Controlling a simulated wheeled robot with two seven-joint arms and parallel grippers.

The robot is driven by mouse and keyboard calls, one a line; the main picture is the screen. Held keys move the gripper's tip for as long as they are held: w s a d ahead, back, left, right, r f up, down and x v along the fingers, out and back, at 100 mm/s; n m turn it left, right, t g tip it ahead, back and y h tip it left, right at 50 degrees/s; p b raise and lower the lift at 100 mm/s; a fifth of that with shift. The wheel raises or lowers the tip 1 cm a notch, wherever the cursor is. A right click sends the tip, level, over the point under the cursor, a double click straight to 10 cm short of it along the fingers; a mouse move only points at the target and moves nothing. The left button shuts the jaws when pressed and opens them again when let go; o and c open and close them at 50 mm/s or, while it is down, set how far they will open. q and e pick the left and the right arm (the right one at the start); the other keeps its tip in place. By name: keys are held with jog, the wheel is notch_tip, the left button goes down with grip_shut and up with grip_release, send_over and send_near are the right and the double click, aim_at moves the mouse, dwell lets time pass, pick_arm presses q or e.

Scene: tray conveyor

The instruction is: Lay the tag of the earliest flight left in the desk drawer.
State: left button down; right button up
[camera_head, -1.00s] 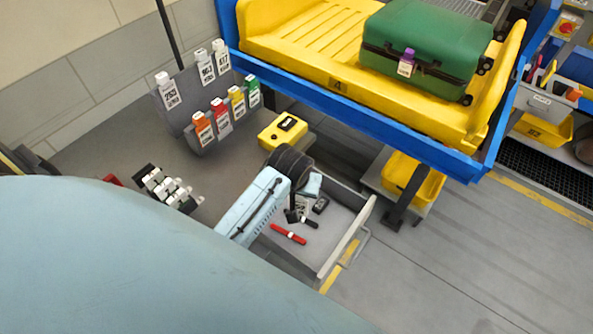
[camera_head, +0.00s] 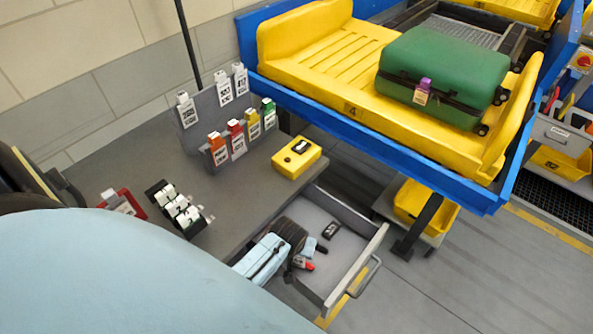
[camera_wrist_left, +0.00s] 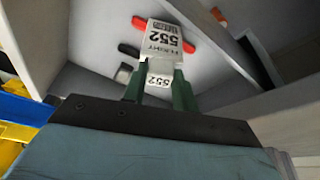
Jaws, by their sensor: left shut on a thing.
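My left gripper (camera_wrist_left: 158,90) is shut on a white tag (camera_wrist_left: 163,40) printed "FLIGHT 552". In the head view this gripper (camera_head: 302,252) is inside the open desk drawer (camera_head: 345,268). In the wrist view the tag hangs over the drawer floor, in front of a red pen-like thing (camera_wrist_left: 197,47) that it partly hides. I cannot tell whether the tag touches it or the floor. More tags stand in a grey rack on the desk: white ones (camera_head: 222,88) in the upper row, coloured-top ones (camera_head: 237,138) in the lower. Their print is too small to read surely. My right gripper is not in view.
A small black thing (camera_head: 331,229) lies in the drawer. On the desk are a yellow box (camera_head: 296,158), a black holder with white pieces (camera_head: 178,212) and a red thing (camera_head: 124,202). A yellow conveyor tray (camera_head: 330,50) with a green suitcase (camera_head: 440,70) stands behind the drawer.

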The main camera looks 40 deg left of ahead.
pick_arm(q)
jog(key=shift+f, duration=0.15)
jog(key=c, duration=1.1)
grip_release()
jog(key=shift+s+r, duration=0.1)
jog(key=shift+r, duration=0.5)
jog(key=p+v, duration=0.2)
jog(key=v, duration=0.9)
jog(key=shift+p, duration=0.35)
